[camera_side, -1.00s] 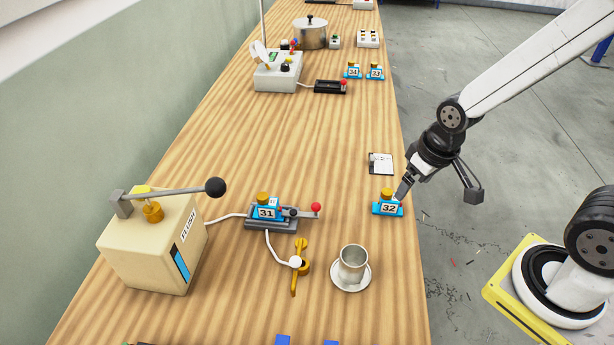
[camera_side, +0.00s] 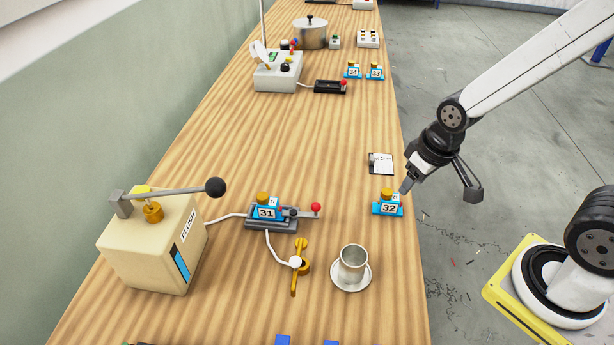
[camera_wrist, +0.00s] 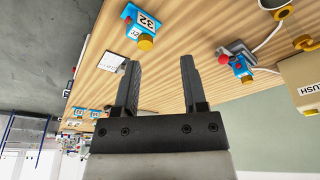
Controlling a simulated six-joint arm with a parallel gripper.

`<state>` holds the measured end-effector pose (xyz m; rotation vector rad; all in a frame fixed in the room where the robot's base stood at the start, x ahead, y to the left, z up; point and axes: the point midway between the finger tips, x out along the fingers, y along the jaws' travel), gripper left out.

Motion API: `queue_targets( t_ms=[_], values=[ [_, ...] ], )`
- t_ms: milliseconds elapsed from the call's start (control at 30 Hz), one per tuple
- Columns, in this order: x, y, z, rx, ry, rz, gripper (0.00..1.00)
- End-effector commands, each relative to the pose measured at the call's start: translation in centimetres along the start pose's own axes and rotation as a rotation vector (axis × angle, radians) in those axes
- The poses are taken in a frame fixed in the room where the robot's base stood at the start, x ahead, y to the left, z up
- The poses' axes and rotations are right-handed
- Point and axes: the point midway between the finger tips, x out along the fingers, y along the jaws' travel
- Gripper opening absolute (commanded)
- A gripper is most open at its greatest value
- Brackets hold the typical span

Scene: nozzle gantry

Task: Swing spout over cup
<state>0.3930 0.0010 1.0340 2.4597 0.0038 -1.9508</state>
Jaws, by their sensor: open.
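The brass spout (camera_side: 295,283) is a thin bar on a brass pivot with a white joint, joined by a white tube to the block 31 (camera_side: 267,210) mount. It points toward the front of the table, to the left of the cup. The metal cup (camera_side: 352,262) stands upright on a white saucer (camera_side: 350,286), apart from the spout. My gripper (camera_side: 438,190) is open and empty beside the table's right edge, close to the blue block 32 (camera_side: 388,205). In the wrist view its two fingers (camera_wrist: 160,85) are apart with nothing between them.
A beige FLUSH box (camera_side: 152,245) with a black-knobbed lever (camera_side: 215,188) stands at the left. A red-knobbed lever (camera_side: 316,208) sticks out of the block 31 mount. A notepad (camera_side: 381,163) lies behind block 32. The table middle is clear.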

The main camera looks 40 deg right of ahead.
Motion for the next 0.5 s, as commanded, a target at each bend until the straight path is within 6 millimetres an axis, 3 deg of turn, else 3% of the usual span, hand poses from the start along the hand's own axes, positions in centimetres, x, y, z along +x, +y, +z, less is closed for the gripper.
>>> queue_targets(
  t_ms=[33,133,167,500],
  values=[
    [0.0,-0.1,-0.2,-0.006,-0.002,-0.001,0.36],
    [0.0,-0.5,-0.7,-0.024,-0.010,-0.004,0.05],
    [0.0,-0.7,-0.9,-0.031,-0.015,-0.005,0.00],
    [-0.3,-4.9,-4.9,-0.190,-0.102,-0.023,0.00]
  ],
)
